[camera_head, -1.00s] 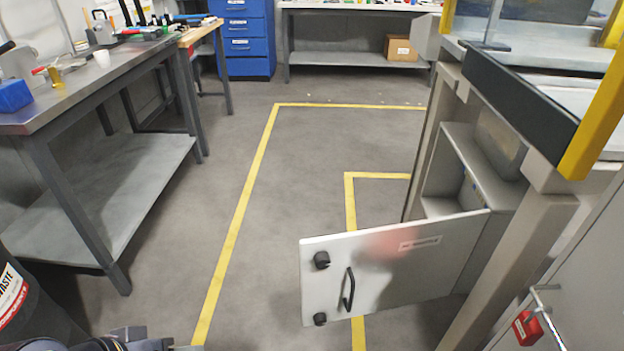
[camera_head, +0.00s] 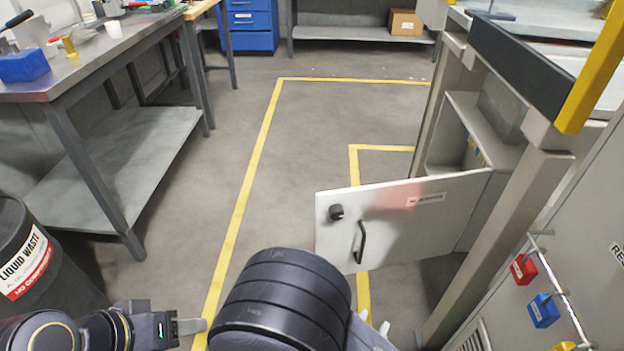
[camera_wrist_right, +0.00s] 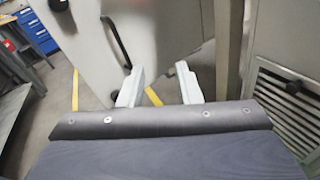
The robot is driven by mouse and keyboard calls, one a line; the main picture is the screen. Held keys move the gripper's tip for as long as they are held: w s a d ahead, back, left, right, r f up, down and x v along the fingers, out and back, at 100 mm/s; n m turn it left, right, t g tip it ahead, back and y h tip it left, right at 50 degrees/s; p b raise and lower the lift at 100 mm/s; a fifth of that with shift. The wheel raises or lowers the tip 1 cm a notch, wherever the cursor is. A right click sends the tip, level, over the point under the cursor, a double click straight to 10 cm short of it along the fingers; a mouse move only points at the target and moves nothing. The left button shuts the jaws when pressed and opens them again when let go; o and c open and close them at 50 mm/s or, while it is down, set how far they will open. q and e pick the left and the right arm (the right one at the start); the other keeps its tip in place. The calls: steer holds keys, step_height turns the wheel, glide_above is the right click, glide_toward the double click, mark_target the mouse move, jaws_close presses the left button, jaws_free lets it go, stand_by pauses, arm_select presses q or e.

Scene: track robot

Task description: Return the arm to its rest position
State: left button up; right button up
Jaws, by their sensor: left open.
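My right arm rises at the bottom middle of the head view. Its gripper (camera_head: 376,322) is partly hidden behind the arm, with pale fingertips showing. In the right wrist view the right gripper (camera_wrist_right: 160,85) has its two fingers apart, with nothing between them. Beyond them is the cabinet door (camera_head: 405,212), which stands swung open. Its black handle (camera_head: 361,243) is clear of the fingers in the head view; the door also shows in the wrist view (camera_wrist_right: 85,30). My left gripper (camera_head: 192,326) is low at the left, open, with nothing seen in it.
A workbench (camera_head: 110,48) with a lower shelf stands at the left, and a dark liquid waste bin (camera_head: 40,255) is in front of it. The machine frame (camera_head: 505,225) and a rail with coloured padlocks (camera_head: 543,310) are at the right. Floor between bench and door is clear.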

steer(key=s+d+m+g+y, duration=0.1)
steer(key=s+d+m+g, duration=0.6)
steer(key=d+m+g, duration=0.7)
steer(key=w+a+r+m+t+y+p, duration=0.1)
steer(key=r+m+y+p, duration=0.4)
steer(key=r+p, duration=0.8)
steer(key=w+a+r+m+t+y+p, duration=0.1)
steer(key=a+r+m+t+y+p, duration=0.2)
steer(key=r+m+p, duration=0.8)
step_height(320, 180, up, 13)
steer(key=y+p, duration=0.2)
steer(key=shift+w+f+t+y, duration=0.15)
steer(key=shift+w+t+y, duration=0.15)
steer(key=shift+t, duration=0.1)
